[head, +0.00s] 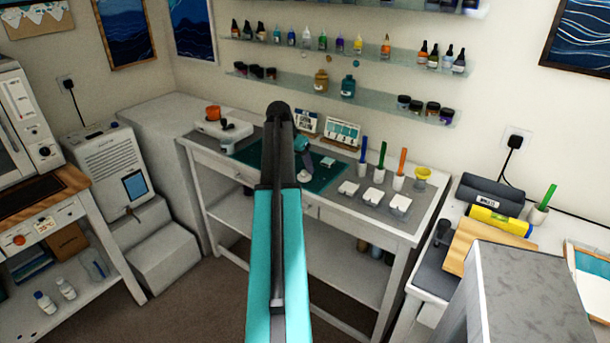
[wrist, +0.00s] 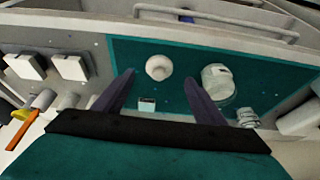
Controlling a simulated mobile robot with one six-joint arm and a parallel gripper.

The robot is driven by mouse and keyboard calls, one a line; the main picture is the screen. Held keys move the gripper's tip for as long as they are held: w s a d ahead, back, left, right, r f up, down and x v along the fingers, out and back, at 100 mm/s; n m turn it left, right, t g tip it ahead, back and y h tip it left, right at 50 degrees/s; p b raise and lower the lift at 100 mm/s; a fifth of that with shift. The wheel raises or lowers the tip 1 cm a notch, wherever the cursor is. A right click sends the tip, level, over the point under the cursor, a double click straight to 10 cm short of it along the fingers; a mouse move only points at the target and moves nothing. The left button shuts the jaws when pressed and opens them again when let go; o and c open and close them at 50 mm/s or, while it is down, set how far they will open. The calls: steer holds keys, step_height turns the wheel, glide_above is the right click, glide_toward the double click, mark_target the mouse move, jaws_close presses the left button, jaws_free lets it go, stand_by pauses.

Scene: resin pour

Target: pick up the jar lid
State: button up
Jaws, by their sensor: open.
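A white round piece (wrist: 159,67), which looks like the jar lid, lies on the teal cutting mat (wrist: 125,50) in the wrist view. My gripper (wrist: 159,77) is open, with one dark finger on each side of the lid in the picture. The lid appears apart from both fingers; the height gap is hard to tell. A pale jar-like container with a label (wrist: 218,80) lies beside the right finger. In the head view my arm covers much of the mat (head: 328,178), and my gripper (head: 302,160) shows only partly beside it.
A small pale box (wrist: 147,104) sits on the mat. White square pieces (head: 373,196) and holders with coloured sticks (head: 398,180) stand to the right on the bench. A white scale-like device (head: 222,133) is at the left. A rail (wrist: 215,20) runs along the bench front.

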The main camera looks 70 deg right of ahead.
mark_target(303, 173)
steer(key=shift+f, duration=0.1)
stand_by(0.3)
steer(key=shift+p+x, duration=1.1)
steer(key=shift+x, duration=1.4)
steer(key=shift+s, duration=0.1)
steer(key=c, duration=1.1)
